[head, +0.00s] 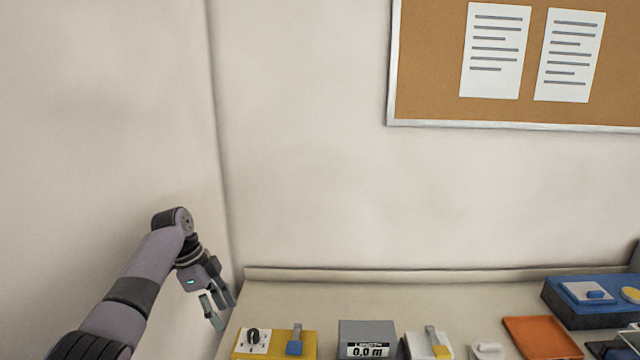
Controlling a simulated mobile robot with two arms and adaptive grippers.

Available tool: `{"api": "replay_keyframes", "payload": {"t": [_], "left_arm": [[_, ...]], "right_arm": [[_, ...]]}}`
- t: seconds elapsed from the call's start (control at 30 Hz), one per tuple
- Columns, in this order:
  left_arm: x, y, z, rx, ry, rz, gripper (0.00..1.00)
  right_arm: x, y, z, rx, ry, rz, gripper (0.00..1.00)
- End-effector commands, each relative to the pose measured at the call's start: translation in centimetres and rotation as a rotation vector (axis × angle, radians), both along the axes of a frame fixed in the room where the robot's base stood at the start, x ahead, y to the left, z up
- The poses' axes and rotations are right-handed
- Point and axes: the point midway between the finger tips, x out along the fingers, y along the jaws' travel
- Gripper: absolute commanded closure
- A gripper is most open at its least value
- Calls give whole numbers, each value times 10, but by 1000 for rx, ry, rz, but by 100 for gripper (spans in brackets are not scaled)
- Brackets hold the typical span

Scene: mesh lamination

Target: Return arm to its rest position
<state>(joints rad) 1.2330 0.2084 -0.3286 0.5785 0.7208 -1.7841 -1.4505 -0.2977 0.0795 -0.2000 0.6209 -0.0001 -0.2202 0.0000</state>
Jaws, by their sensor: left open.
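My left arm comes in from the lower left and bends down at the wrist. My left gripper (217,307) is open and empty, with its fingers pointing down beside the left edge of the worktop. It is apart from the yellow box, which is just to its right. My right gripper is not in the head view.
A corkboard (431,60) hangs behind.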

Motion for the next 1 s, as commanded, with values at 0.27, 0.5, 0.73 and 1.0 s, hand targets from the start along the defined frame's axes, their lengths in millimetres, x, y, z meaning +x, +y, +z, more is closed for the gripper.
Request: {"api": "replay_keyframes", "payload": {"t": [0.27, 0.5, 0.73, 1.0], "left_arm": [[-29, -15, -78, 70, 30, 112, 49], [-101, -36, -170, 133, 37, 325, 49], [-204, -48, -222, 146, 21, 619, 49], [-315, -42, -218, 117, -5, 976, 49]], "right_arm": [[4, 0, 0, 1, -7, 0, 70], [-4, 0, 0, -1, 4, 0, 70], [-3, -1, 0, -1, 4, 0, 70], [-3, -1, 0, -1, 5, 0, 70]]}}
